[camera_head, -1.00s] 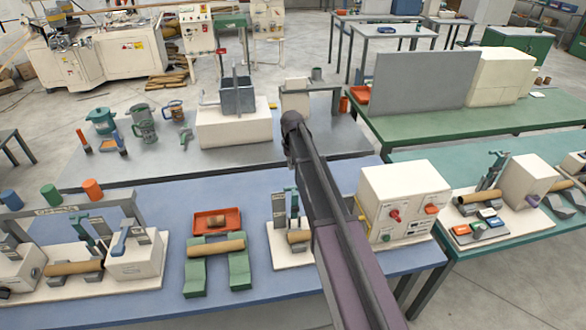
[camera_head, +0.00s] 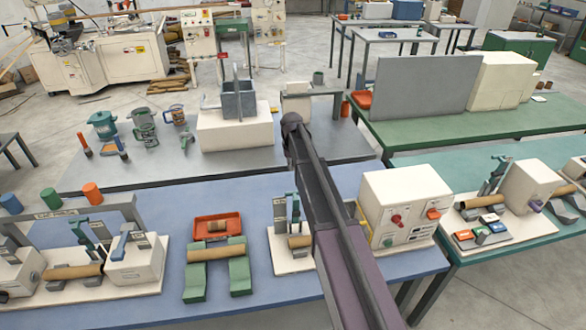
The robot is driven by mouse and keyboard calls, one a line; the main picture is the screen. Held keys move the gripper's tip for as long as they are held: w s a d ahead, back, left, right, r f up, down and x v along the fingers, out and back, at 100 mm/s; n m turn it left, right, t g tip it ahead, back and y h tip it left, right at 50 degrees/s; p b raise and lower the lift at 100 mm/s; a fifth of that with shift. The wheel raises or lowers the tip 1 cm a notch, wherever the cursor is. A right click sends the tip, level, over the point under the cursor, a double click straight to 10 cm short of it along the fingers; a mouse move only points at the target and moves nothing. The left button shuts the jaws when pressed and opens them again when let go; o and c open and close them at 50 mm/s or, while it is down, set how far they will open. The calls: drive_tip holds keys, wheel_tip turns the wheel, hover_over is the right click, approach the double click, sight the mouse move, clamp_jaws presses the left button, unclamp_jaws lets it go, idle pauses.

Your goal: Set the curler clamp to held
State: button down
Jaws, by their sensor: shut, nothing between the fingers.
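Teal-handled toggle clamps stand at several stations; I cannot tell for sure which is the curler clamp. One clamp (camera_head: 279,210) stands upright on a white base plate, beside a short brown tube (camera_head: 300,241), left of a cream control box (camera_head: 405,205) with a red knob. Other teal clamps stand at the left station (camera_head: 92,233) and the right station (camera_head: 497,170), each near a brown tube. My dark arm crosses the middle of the picture and covers part of the central station. Its fingers do not show, so where they sit relative to any clamp is hidden.
A green cradle (camera_head: 241,275) holds a brown tube, with an orange tray (camera_head: 198,230) behind it. A grey panel (camera_head: 425,82) stands on the green table behind. Cups and a pot (camera_head: 103,124) stand back left.

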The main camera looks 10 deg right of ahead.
sight(295, 208)
drive_tip(key=shift+f+b, duration=4.25)
drive_tip(key=shift+f, duration=0.25)
drive_tip(key=shift+s+r+p, duration=0.25)
drive_tip(key=shift+s, duration=0.35)
drive_tip(key=shift+s+r+p, duration=0.3)
drive_tip(key=shift+s, duration=0.3)
drive_tip(key=shift+s+r+p, duration=0.25)
drive_tip(key=shift+s, duration=0.35)
drive_tip(key=shift+a, duration=0.1)
